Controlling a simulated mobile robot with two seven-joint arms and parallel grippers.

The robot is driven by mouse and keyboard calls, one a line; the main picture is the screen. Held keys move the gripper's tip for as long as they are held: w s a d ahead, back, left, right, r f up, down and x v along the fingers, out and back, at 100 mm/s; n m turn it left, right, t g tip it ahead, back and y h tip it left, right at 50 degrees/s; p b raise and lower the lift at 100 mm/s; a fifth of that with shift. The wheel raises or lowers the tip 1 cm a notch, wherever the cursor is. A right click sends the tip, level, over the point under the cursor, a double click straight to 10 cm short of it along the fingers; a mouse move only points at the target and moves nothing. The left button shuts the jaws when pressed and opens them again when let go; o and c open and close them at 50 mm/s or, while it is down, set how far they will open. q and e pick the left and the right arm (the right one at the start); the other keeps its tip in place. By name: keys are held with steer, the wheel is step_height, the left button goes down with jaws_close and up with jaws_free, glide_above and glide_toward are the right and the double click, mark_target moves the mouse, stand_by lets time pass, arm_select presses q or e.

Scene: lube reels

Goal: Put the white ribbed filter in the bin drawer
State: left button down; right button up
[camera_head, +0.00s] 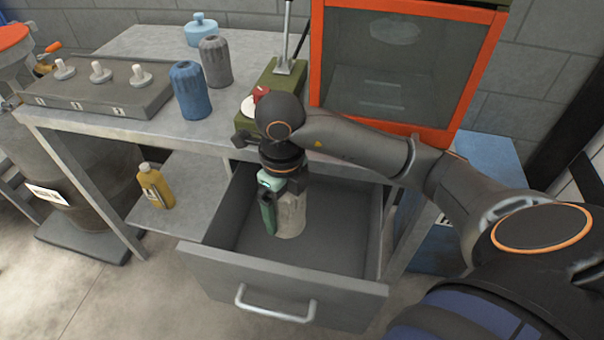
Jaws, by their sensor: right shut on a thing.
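The white ribbed filter (291,216) is a pale grey-white cylinder, upright inside the open bin drawer (277,284). My right gripper (280,205) points down into the drawer and is shut on the filter's upper part. The gripper hides the filter's top and left side. The filter's lower end is at or close to the drawer floor; I cannot tell if it touches. The drawer is pulled out below the bench, its handle toward the front. My left gripper is not in view.
A blue ribbed filter (189,91) and a grey ribbed filter (215,61) stand on the metal bench (150,127). A light blue pot (200,30) is behind them. An orange-framed cabinet (397,70) stands at the right. A yellow bottle (155,186) is on the lower shelf.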

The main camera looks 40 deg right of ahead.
steer(key=f+m+b, duration=0.1)
steer(key=f+m, duration=0.2)
steer(key=f, duration=0.3)
steer(key=d+f+m+b, duration=0.1)
steer(key=f+m, duration=0.2)
steer(key=f, duration=0.3)
steer(key=f+m+b, duration=0.2)
steer(key=f, duration=0.4)
steer(key=shift+s+d+f+m, duration=0.1)
steer(key=shift+d+f+m, duration=0.1)
steer(key=shift+m, duration=0.2)
glide_above(295, 258)
steer(key=s+a, duration=0.2)
steer(key=shift+s+d+f+b, duration=0.15)
steer(key=shift+f+b, duration=0.25)
steer(key=shift+f, duration=1.85)
steer(key=shift+f, duration=0.1)
steer(key=o, duration=1.2)
steer(key=shift+o, duration=0.2)
steer(key=shift+r, duration=0.45)
step_height(295, 258, up, 11)
steer(key=p, duration=0.2)
steer(key=shift+r, duration=0.2)
